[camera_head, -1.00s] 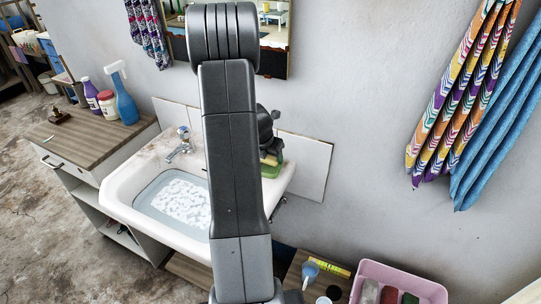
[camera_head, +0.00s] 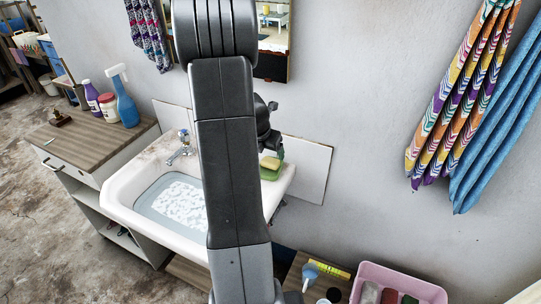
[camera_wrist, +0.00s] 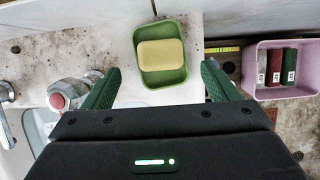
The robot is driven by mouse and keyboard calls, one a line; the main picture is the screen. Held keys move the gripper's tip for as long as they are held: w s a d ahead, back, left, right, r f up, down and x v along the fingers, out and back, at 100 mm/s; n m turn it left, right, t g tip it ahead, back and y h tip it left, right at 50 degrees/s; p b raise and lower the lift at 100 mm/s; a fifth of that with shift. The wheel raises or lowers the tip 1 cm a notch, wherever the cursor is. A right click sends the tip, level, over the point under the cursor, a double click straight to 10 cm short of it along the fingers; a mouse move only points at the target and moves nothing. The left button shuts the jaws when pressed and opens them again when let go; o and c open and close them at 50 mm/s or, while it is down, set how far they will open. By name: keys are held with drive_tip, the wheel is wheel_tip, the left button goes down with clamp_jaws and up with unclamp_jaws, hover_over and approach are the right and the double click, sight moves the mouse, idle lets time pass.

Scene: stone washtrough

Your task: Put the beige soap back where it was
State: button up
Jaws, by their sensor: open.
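The beige soap (camera_wrist: 161,55) lies in a green soap dish (camera_wrist: 182,78) on the sink's right ledge, seen in the wrist view. The dish also shows in the head view (camera_head: 270,168), partly hidden behind my arm. My gripper (camera_wrist: 162,85) is open and empty, its two green fingers spread on either side of the dish's near end. The fingers look apart from the soap.
The white sink (camera_head: 120,200) holds soapy water, with a tap (camera_head: 180,150) at its back. A pink bin (camera_head: 400,276) with several coloured blocks stands at lower right. A wooden counter (camera_head: 85,140) with bottles is at left. Cloths (camera_head: 465,100) hang on the right wall.

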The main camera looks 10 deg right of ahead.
sight(270, 161)
drive_tip(key=v, duration=0.6)
drive_tip(key=shift+r, duration=0.25)
drive_tip(key=shift+s+f, duration=0.15)
drive_tip(key=x, duration=1.2)
drive_tip(key=shift+b, duration=0.35)
drive_tip(key=shift+f, duration=0.3)
drive_tip(key=shift+r, duration=0.35)
